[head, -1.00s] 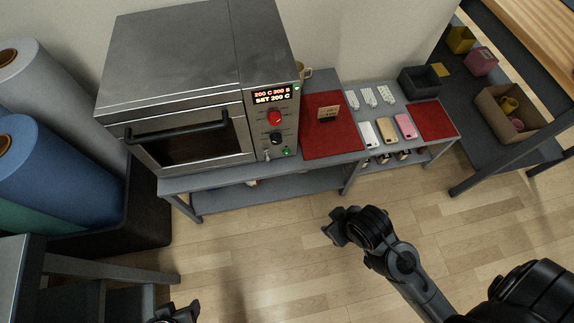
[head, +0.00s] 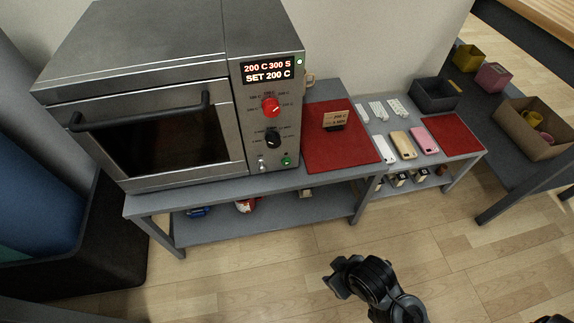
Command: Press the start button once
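The press oven (head: 160,95) stands on a grey bench at the left, with its door shut. Its panel has a lit display (head: 268,71) reading 200 C 300 S and SET 200 C, a red knob (head: 271,107) and a black knob (head: 273,139). Low on the panel is a small green button (head: 287,160), with a small silver switch (head: 262,166) to its left. I cannot read the labels. My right gripper (head: 336,281) is over the floor in front of the bench, apart from the oven; its finger opening is unclear.
A red mat (head: 340,150) with a small card stand (head: 335,121) lies right of the oven. Phone cases (head: 402,145), a dark bin (head: 436,94) and another red mat (head: 453,136) are further right. A cardboard box (head: 533,128) sits at far right. The floor before the bench is clear.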

